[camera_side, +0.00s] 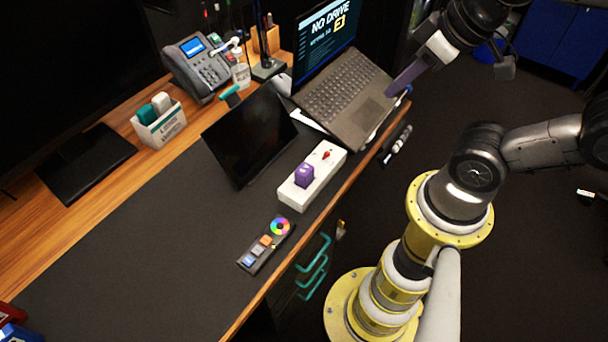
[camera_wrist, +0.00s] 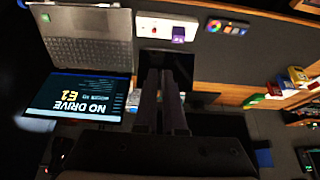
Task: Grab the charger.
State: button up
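The charger (camera_side: 304,174) is a small purple block plugged upright into a white power strip (camera_side: 290,194) on the dark desk mat. In the wrist view the charger (camera_wrist: 179,34) shows near the top, on the strip (camera_wrist: 150,27). My gripper (camera_side: 390,94) is up at the laptop's right edge in the side view, well apart from the charger. In the wrist view its two dark purple fingers (camera_wrist: 160,74) point up the picture with a narrow gap between them and nothing held.
An open laptop (camera_side: 345,92) stands behind the strip, near my gripper. A dark tablet (camera_side: 248,135) leans left of the strip. A remote-like pad (camera_side: 266,246) with a colour wheel lies in front. A desk phone (camera_side: 196,68) is at the back. The mat's front left is clear.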

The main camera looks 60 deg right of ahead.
jog(key=o, duration=1)
jog(key=n+g, duration=0.6)
jog(key=n, duration=1.2)
send_over(304, 169)
jog(key=f, duration=2.1)
jog(key=shift+s+d, duration=0.1)
jog(key=shift+d, duration=0.15)
jog(key=shift+a+f, duration=0.2)
jog(key=shift+f, duration=2.7)
